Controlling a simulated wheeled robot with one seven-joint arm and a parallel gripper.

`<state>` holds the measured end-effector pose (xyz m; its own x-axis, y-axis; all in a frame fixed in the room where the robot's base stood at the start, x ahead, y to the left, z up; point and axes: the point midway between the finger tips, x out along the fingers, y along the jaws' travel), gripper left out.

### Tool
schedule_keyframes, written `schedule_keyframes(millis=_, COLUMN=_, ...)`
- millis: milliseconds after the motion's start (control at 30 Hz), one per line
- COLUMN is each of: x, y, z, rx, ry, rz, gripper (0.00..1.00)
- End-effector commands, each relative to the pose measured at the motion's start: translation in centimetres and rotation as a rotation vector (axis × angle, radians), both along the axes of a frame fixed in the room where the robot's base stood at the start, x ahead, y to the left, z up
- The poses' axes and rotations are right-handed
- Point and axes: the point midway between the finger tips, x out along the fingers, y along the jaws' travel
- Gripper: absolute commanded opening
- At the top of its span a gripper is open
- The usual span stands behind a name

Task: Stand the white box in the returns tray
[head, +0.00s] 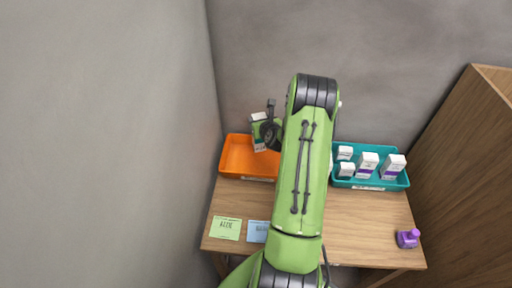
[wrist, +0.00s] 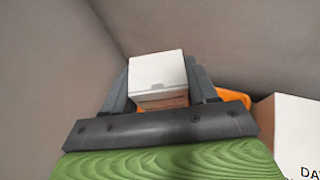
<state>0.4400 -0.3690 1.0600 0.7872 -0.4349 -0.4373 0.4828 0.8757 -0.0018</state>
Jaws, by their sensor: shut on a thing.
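My gripper (head: 268,127) is shut on a white box (head: 258,117), held near the orange tray (head: 234,156) at the back left of the table. In the wrist view the white box (wrist: 157,70) sits between the two fingers (wrist: 159,90), its pale top facing the camera. In that view part of the orange tray (wrist: 236,96) shows behind the right finger. In the head view the box overlaps the tray's back edge; its height above the tray is unclear. The tray's front label is too small to read, so I cannot tell whether this is the returns tray.
A teal tray (head: 368,187) at the back right holds several white boxes (head: 368,163). A green card (head: 226,228) and blue card (head: 257,231) lie in front. A purple bottle (head: 408,238) is at front right. Lettered white box (wrist: 297,135) shows at the wrist view's right. Walls stand close behind and left.

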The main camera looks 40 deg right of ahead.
Motion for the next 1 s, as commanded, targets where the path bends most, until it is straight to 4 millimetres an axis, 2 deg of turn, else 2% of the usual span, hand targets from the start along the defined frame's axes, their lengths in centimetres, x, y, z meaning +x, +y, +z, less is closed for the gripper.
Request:
schedule_keyframes(millis=33, x=-0.1, y=0.1, z=-1.7, rx=0.007, ry=0.003, rz=-0.002, gripper=0.09)
schedule_keyframes(millis=100, x=-0.1, y=0.0, z=-3.2, rx=0.005, ry=0.002, rz=-0.002, gripper=0.09)
schedule_keyframes(millis=400, x=0.0, y=0.1, z=-8.3, rx=0.002, ry=0.001, rz=0.0, gripper=0.09)
schedule_keyframes(millis=800, x=0.0, y=0.0, z=-9.0, rx=0.001, ry=0.0, rz=0.0, gripper=0.09)
schedule_keyframes(millis=833, x=-0.1, y=0.0, z=-9.0, rx=0.001, ry=0.0, rz=0.0, gripper=0.62)
schedule_keyframes(millis=967, x=-0.1, y=0.0, z=-8.9, rx=0.001, ry=0.0, rz=0.0, gripper=0.82)
schedule_keyframes(millis=1000, x=0.0, y=0.1, z=-8.9, rx=0.001, ry=0.0, rz=0.0, gripper=0.83)
